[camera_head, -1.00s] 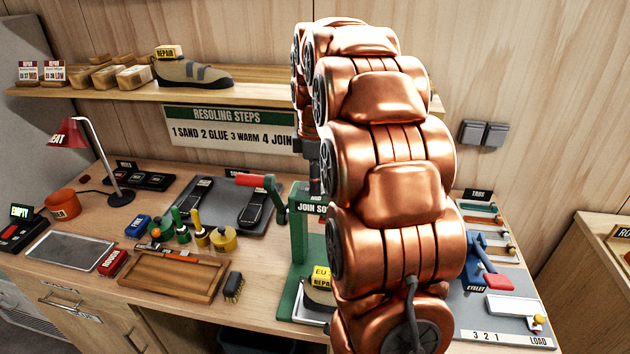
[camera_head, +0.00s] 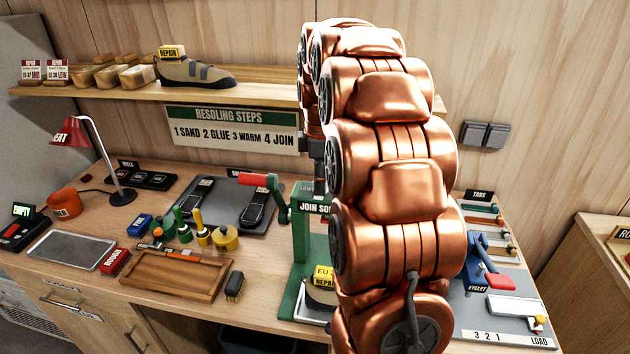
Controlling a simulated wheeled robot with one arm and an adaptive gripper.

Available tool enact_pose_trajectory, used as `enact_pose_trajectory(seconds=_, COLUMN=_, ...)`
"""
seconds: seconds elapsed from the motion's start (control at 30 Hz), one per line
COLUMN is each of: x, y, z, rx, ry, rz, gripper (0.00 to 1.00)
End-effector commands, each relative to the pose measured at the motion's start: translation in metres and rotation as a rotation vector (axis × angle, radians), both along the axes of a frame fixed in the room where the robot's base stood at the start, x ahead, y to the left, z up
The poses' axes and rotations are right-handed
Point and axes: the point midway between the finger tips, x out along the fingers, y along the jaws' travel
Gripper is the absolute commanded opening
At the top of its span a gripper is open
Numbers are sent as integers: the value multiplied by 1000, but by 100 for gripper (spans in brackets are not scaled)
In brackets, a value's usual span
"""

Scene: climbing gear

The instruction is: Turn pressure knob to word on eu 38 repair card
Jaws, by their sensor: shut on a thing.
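The EU 38 repair card (camera_head: 57,73) stands on the shelf at the far left and reads LOW. A second card (camera_head: 32,73) beside it reads EU 37 MID. The green press (camera_head: 300,235) stands on the bench with a red-handled lever (camera_head: 255,180); LOW and MID labels show on its top. A yellow-tagged shoe (camera_head: 322,290) sits in the press, partly behind my arm. My gripper (camera_head: 318,178) points down at the press top and is shut on the pressure knob there. My arm hides most of the gripper, and the knob and its pointer cannot be made out.
My copper arm covers the right side of the press. The tool tray (camera_head: 170,292), brush (camera_head: 235,286) and glue bottles (camera_head: 203,235) lie left of it. The eyelet station (camera_head: 490,265) is at right. The shelf (camera_head: 270,98) runs behind the arm.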

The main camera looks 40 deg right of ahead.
Motion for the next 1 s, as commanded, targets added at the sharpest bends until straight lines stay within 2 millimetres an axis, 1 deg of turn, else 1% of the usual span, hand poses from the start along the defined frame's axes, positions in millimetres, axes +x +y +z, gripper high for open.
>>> enact_pose_trajectory(seconds=0.03, x=-3, y=-2, z=-2, rx=-3, ry=9, rz=-2, gripper=2)
enact_pose_trajectory(seconds=0.3, x=-3, y=-2, z=-2, rx=-3, ry=9, rz=-1, gripper=2)
enact_pose_trajectory(seconds=0.33, x=-3, y=-2, z=-2, rx=-3, ry=9, rz=-1, gripper=37)
enact_pose_trajectory(seconds=0.57, x=-1, y=0, z=-1, rx=-1, ry=5, rz=1, gripper=61)
enact_pose_trajectory(seconds=0.87, x=0, y=1, z=0, rx=-1, ry=2, rz=2, gripper=62)
enact_pose_trajectory(seconds=1.0, x=1, y=1, z=7, rx=-2, ry=-1, rz=3, gripper=62)
